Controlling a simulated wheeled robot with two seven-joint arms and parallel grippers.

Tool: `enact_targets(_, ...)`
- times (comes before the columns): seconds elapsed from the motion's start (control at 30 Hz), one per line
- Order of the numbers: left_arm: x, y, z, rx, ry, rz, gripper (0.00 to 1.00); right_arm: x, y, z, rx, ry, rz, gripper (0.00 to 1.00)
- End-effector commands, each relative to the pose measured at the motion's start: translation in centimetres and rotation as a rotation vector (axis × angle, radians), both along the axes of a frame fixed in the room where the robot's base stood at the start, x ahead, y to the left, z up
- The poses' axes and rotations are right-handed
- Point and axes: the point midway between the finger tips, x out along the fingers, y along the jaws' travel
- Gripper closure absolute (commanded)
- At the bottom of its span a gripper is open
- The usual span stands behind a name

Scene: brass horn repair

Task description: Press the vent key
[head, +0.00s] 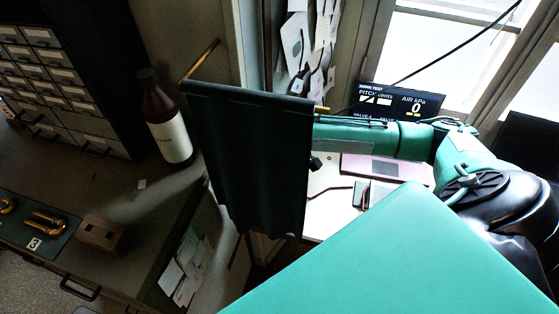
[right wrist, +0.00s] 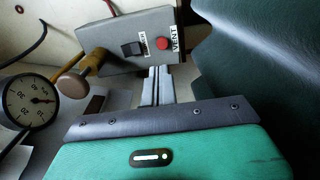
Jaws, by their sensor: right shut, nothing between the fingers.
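The vent key is a round red button (right wrist: 162,43) on a grey box (right wrist: 125,42) in the right wrist view, beside a label reading VENT. My right gripper (right wrist: 158,72) is shut and empty. Its fingertips are at the lower edge of the box, just below the red button in the picture; I cannot tell whether they touch the box. The button looks uncovered. In the head view my right arm reaches left behind a dark hanging panel (head: 255,160), which hides the gripper and the box. My left gripper is not in view.
A dial gauge (right wrist: 32,100) and a wooden knob (right wrist: 73,82) are left of the fingers. A black switch (right wrist: 133,48) is on the box. Dark green cloth (right wrist: 255,60) hangs close on the right. A display (head: 402,100) reads air 0 kPa. A brown bottle (head: 163,120) stands left.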

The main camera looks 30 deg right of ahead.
Motion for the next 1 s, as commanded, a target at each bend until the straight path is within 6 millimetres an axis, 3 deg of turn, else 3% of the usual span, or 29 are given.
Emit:
enact_targets(0.13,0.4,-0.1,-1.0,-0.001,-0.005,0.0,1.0,0.2,-0.1,2.5,0.0,-0.005,-0.001,1.0)
enact_targets(0.3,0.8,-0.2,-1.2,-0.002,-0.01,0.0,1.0,0.2,-0.1,4.1,0.0,-0.004,0.0,1.0)
enact_targets(1.0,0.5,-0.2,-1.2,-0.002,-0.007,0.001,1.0,0.2,-0.1,4.5,0.001,-0.002,-0.001,1.0)
